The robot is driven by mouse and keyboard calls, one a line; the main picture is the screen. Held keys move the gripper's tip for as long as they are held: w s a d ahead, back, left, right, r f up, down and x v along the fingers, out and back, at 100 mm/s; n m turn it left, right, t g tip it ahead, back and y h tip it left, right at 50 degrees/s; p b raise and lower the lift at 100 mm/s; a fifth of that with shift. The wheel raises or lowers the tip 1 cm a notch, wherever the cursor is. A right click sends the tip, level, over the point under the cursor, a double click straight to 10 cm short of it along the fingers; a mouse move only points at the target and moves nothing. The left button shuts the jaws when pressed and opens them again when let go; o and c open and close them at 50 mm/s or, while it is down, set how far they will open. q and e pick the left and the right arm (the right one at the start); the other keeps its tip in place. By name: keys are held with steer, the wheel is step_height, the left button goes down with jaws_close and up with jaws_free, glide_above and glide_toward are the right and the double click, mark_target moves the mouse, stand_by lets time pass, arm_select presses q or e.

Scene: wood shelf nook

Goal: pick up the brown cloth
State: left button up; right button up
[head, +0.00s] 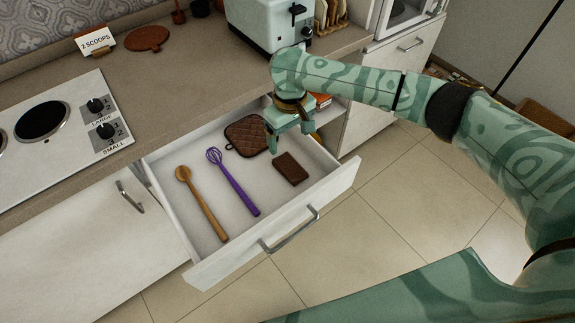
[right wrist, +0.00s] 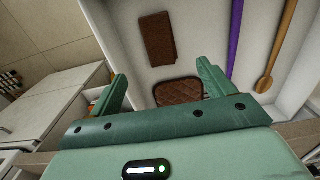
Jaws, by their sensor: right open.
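The brown cloth (head: 291,168) is a small, flat, dark brown rectangle lying on the floor of the open drawer (head: 225,259), towards its right front. In the right wrist view the cloth (right wrist: 157,38) lies beyond the fingertips, near the top middle. My right gripper (head: 290,140) is open and empty above the back right of the drawer, apart from the cloth. Its two fingers also show in the right wrist view (right wrist: 162,74), spread with nothing between them. My left gripper is not in view.
In the drawer lie a quilted brown pot holder (head: 246,135), a purple whisk (head: 235,184) and a wooden spoon (head: 203,205). Drawer walls surround them. Above are the counter (head: 170,85), toaster (head: 268,25) and stove (head: 60,130). The tiled floor (head: 400,205) in front is clear.

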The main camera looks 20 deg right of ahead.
steer(key=b, duration=0.2)
glide_above(290, 166)
step_height(290, 166, down, 6)
steer(key=shift+w+f, duration=0.15)
steer(key=shift+f+b, duration=0.35)
steer(key=shift+b, duration=0.05)
step_height(290, 166, down, 5)
steer(key=b, duration=0.3)
steer(key=shift+f+b, duration=0.15)
steer(key=shift+b, duration=0.15)
steer(key=shift+r, duration=0.25)
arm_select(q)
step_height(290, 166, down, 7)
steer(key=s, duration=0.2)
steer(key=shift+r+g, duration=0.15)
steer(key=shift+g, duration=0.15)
arm_select(e)
steer(key=c, duration=1.1)
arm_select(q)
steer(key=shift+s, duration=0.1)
